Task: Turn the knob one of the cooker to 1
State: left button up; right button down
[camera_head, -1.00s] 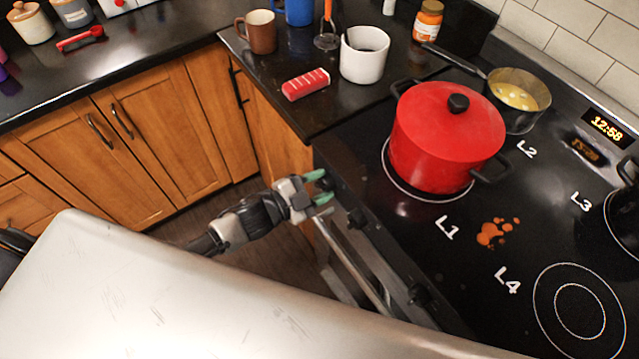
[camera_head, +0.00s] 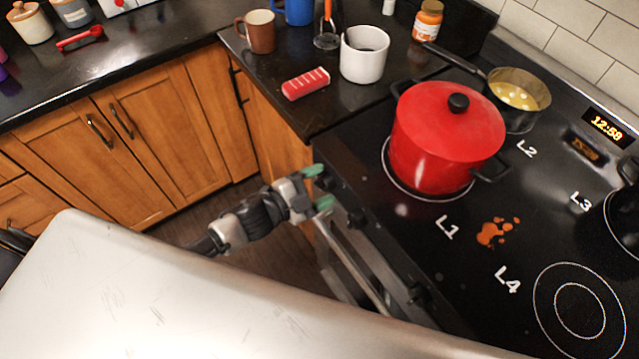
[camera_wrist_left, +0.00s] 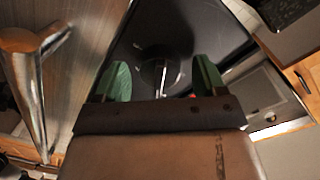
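The cooker's front panel (camera_head: 385,255) carries several dark knobs. One knob (camera_wrist_left: 155,73), round and dark with a pale pointer bar, shows in the left wrist view. My left gripper (camera_head: 319,187) is at the far left end of the panel in the head view, with its green fingertips toward the panel. In the left wrist view the gripper (camera_wrist_left: 163,80) is open, with one finger on each side of this knob. I cannot tell whether the fingers touch it. Another knob (camera_head: 357,216) and a further knob (camera_head: 418,293) are farther along the panel. My right gripper is not in view.
A metal oven handle (camera_head: 360,265) runs below the knobs. A red pot (camera_head: 440,140) stands on burner L1 and a saucepan (camera_head: 517,97) behind it. A counter (camera_head: 330,112) with mugs adjoins the cooker. Wooden cabinets (camera_head: 150,140) are on the left.

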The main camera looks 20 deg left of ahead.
pick_arm(q)
jog(key=shift+a, duration=0.1)
jog(key=b+v, duration=0.1)
jog(key=v, duration=0.9)
jog(key=shift+s+a+b, duration=0.2)
jog(key=shift+s+b, duration=0.1)
jog(key=shift+b, duration=0.1)
jog(key=s+a+f+n+g+y, duration=0.1)
jog(key=s+a+f+n+y, duration=0.15)
jog(key=f, duration=0.55)
jog(key=s+a+f+n+g+y, duration=0.1)
jog(key=a+f+n+y, duration=0.25)
jog(key=f, duration=0.55)
jog(key=s+a+f+n+g+y, duration=0.1)
jog(key=s+a+f+n+y, duration=0.2)
jog(key=f, duration=0.5)
jog(key=s+d+f+n+g+y, duration=0.1)
jog(key=s+d+f+n+g, duration=0.1)
jog(key=s+f, duration=0.6)
jog(key=s+d+f+n+g+y, duration=0.1)
jog(key=s+d+f+n+g, duration=0.2)
jog(key=s+f+g, duration=0.4)
jog(key=s+f+n, duration=0.1)
jog(key=s, duration=0.7)
jog(key=shift+d, duration=0.3)
